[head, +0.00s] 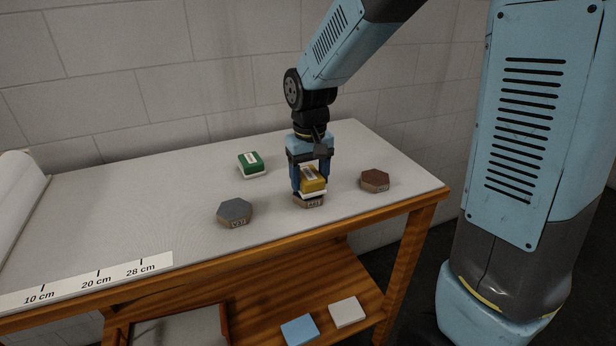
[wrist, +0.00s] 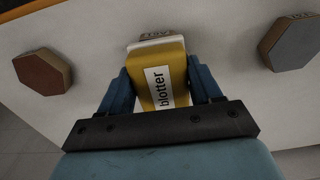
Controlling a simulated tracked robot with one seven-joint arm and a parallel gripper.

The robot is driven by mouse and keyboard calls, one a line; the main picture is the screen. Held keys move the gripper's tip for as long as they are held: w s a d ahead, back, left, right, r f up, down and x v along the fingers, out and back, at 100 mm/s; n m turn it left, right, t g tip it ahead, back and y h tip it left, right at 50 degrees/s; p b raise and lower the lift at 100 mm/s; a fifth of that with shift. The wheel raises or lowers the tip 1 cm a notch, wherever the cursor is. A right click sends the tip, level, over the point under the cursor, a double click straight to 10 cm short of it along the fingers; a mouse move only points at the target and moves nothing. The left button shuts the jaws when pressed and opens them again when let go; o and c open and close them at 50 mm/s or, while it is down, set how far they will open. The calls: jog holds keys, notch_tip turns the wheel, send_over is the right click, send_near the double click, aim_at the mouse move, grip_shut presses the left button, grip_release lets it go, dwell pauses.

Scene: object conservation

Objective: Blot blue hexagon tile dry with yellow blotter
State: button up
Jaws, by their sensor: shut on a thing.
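My gripper (head: 310,182) is shut on the yellow blotter (head: 314,178), which has a white pad below. In the wrist view the blotter (wrist: 172,66) sits between the two blue fingers, its label readable. The blotter is over a hexagon tile (head: 308,203) in the middle of the table. It covers the tile's top, so that colour is hidden. The pad looks at or very near the tile; I cannot tell if it touches. A grey-blue hexagon tile (head: 235,209) lies to the left, and it also shows in the wrist view (wrist: 298,45).
A red-brown hexagon tile (head: 375,178) lies to the right of my gripper. A green block with a white base (head: 251,162) stands behind left. A ruler strip (head: 90,278) runs along the front left edge. A blue and a white pad lie on the lower shelf.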

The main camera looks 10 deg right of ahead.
jog(key=shift+f, duration=0.55)
dwell(1.4)
jog(key=shift+r, duration=0.1)
jog(key=shift+r, duration=3.5)
